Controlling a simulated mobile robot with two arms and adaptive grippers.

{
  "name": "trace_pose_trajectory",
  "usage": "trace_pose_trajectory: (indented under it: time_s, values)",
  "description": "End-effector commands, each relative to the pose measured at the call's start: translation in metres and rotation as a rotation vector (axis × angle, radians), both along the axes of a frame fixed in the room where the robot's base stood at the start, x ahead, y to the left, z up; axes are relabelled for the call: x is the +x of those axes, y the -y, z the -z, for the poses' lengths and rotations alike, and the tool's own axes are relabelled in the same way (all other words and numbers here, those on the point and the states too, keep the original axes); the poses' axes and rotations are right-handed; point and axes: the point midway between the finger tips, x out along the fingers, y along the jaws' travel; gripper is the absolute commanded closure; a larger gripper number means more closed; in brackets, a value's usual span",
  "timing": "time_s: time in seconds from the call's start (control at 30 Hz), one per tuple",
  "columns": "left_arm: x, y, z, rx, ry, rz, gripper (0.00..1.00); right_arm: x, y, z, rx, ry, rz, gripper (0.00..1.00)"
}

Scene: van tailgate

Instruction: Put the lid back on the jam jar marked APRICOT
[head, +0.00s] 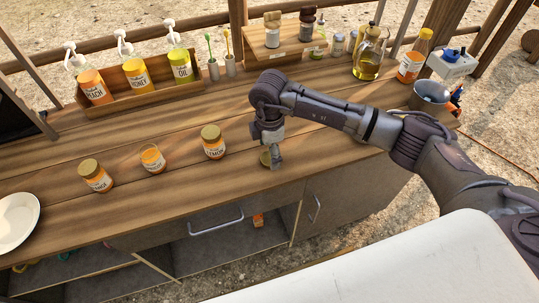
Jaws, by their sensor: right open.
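An open jam jar (153,159) with orange contents and no lid stands upright on the wooden counter; its label is too small to read. A gold lid (265,158) lies near the counter's front edge, to the right of the jars. My right gripper (273,161) points down right at the lid, with its fingers open and partly covering it. I cannot tell whether they touch it. My left gripper is out of view.
Lidded jars stand on both sides of the open one: one at left (97,177) and one with a lemon label (213,143). A pump-bottle rack (145,98) is behind, a white plate (17,220) at far left. Counter between lemon jar and lid is clear.

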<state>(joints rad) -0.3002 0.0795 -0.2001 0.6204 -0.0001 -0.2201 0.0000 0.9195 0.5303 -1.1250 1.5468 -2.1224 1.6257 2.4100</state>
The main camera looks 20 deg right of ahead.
Motion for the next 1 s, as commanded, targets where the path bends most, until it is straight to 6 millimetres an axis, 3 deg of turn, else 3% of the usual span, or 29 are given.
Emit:
trace_pose_trajectory:
  time_s: [0.2, 0.5, 0.53, 0.77, 1.0]
  values:
    - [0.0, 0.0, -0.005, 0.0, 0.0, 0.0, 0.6, 0.001, 0.0, 0.019, 0.0, 0.001, 0.001, 0.18]
    - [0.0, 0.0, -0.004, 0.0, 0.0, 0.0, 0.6, 0.001, 0.0, 0.019, 0.0, 0.002, 0.001, 0.18]
    - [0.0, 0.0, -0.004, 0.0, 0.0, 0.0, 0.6, 0.001, 0.0, 0.019, 0.0, 0.002, 0.001, 0.2]
    - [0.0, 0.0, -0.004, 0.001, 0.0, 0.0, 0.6, 0.001, 0.0, 0.019, 0.0, 0.002, 0.001, 0.58]
    - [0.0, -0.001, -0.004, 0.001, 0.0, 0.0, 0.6, 0.001, 0.0, 0.019, 0.0, 0.002, 0.001, 0.6]
